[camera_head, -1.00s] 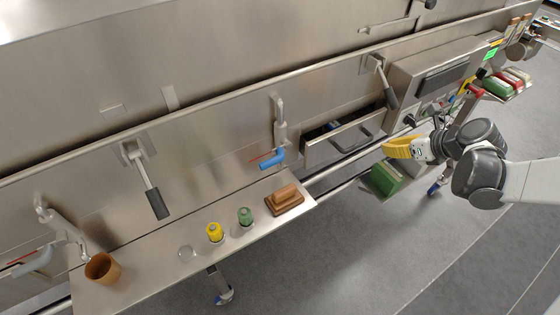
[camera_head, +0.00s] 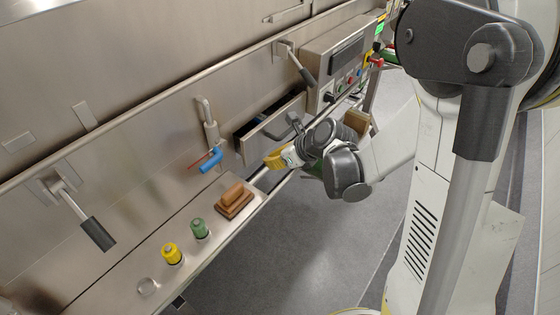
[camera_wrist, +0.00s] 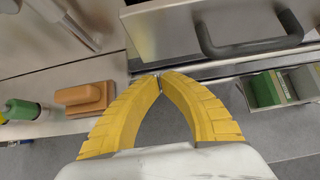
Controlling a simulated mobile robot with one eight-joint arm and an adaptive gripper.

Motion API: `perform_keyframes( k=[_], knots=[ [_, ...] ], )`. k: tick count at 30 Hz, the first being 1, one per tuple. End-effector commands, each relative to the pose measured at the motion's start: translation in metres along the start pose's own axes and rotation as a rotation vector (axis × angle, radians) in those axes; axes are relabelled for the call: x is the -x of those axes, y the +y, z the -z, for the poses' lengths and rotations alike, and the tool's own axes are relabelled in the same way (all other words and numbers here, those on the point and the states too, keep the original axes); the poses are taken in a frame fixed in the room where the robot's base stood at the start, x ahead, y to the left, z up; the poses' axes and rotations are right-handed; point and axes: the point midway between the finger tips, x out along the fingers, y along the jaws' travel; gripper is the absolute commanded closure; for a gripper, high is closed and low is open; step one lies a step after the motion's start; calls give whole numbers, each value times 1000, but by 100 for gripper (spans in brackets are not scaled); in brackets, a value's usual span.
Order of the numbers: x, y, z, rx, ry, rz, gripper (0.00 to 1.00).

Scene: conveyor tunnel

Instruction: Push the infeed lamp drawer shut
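The infeed lamp drawer (camera_head: 256,144) stands partly open in the steel machine wall, with dark contents showing behind its front. Its grey bar handle (camera_head: 290,125) is on the front panel. In the wrist view the drawer front (camera_wrist: 165,28) is at the top, with the dark handle (camera_wrist: 250,45) at upper right. My gripper (camera_head: 268,163) has yellow fingers and is just below and in front of the drawer front. In the wrist view its fingertips (camera_wrist: 160,79) meet, with nothing between them. They appear below the drawer front and left of the handle; contact cannot be told.
A steel shelf (camera_head: 195,265) left of the gripper holds a brown block (camera_head: 234,198), a green bottle (camera_head: 199,229) and a yellow one (camera_head: 172,254). A blue-handled valve (camera_head: 210,160) hangs left of the drawer. A control box (camera_head: 325,65) is at right. Green blocks in a bin (camera_wrist: 262,90) are below.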

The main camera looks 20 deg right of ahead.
Motion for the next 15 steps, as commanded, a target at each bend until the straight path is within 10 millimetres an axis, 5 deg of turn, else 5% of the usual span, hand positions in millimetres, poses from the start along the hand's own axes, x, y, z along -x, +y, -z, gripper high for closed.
perform_keyframes(
  k=[6,15],
  knots=[
    [-29,1,-17,1,0,-1,100],
    [-37,0,-29,0,0,0,100]
  ],
)
